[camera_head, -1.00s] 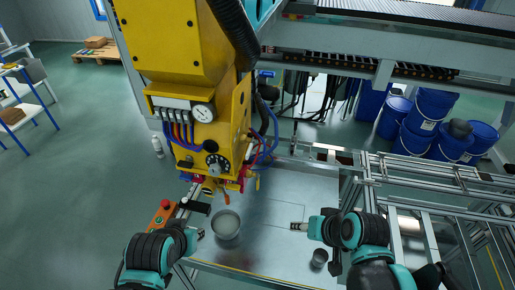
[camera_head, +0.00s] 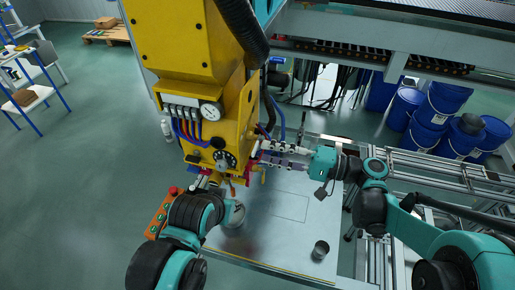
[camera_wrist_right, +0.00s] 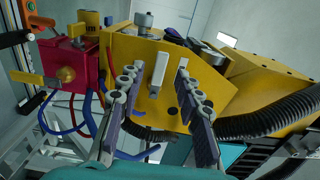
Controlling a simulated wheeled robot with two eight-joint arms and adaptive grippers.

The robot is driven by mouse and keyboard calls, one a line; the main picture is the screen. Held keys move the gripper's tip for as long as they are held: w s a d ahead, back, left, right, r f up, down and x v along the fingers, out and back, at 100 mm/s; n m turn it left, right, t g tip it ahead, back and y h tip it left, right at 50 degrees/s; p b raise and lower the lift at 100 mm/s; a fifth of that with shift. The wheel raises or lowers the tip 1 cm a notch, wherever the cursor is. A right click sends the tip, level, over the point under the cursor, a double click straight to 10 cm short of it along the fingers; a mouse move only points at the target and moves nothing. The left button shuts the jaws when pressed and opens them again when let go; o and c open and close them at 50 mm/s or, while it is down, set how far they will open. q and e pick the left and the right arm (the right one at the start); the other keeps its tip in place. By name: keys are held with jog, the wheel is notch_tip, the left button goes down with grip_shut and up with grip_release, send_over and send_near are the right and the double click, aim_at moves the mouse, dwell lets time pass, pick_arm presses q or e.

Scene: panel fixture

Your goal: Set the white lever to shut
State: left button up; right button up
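In the right wrist view, a white lever (camera_wrist_right: 158,72) stands out from the side of the yellow panel housing (camera_wrist_right: 140,48), its long side close to upright in the picture. My right gripper (camera_wrist_right: 154,76) is open, with one finger on each side of the lever and a gap visible on both sides. In the head view, my right gripper (camera_head: 275,155) reaches the right side of the yellow machine (camera_head: 190,45); the lever cannot be made out there. My left arm is at the lower left, over the table edge, and its fingers cannot be made out.
A red block with yellow handles (camera_wrist_right: 75,58) sits left of the lever in the wrist view, with coloured hoses below. A black corrugated hose (camera_wrist_right: 265,120) runs at the right. A small metal cup (camera_head: 321,249) stands on the metal table (camera_head: 285,225), partly clear around it.

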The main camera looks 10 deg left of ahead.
aim_at(256, 150)
jog(key=shift+w+a, duration=0.1)
jog(key=shift+a, duration=2.3)
grip_shut()
jog(key=shift+f, duration=0.1)
jog(key=n, duration=0.1)
jog(key=f+n+b, duration=0.1)
jog(key=n, duration=0.1)
jog(key=n+b, duration=0.1)
jog(key=shift+w+f, duration=0.15)
jog(key=shift+f, duration=0.2)
jog(key=n, duration=0.1)
jog(key=f+n+b, duration=0.1)
jog(key=n, duration=0.1)
jog(key=w+n, duration=0.1)
jog(key=n, duration=0.1)
jog(key=shift+f, duration=0.25)
jog(key=n, duration=0.2)
jog(key=w+f+n+b, duration=0.1)
jog(key=n, duration=0.1)
jog(key=shift+w+d+n, duration=0.1)
jog(key=shift+w+n, duration=0.1)
jog(key=shift+n, duration=0.1)
jog(key=shift+w+n+b, duration=0.2)
jog(key=shift+w+n, duration=0.2)
jog(key=shift+n, duration=0.7)
jog(key=shift+w+n+b, duration=0.15)
jog(key=shift+w+n, duration=0.25)
jog(key=shift+n, duration=0.7)
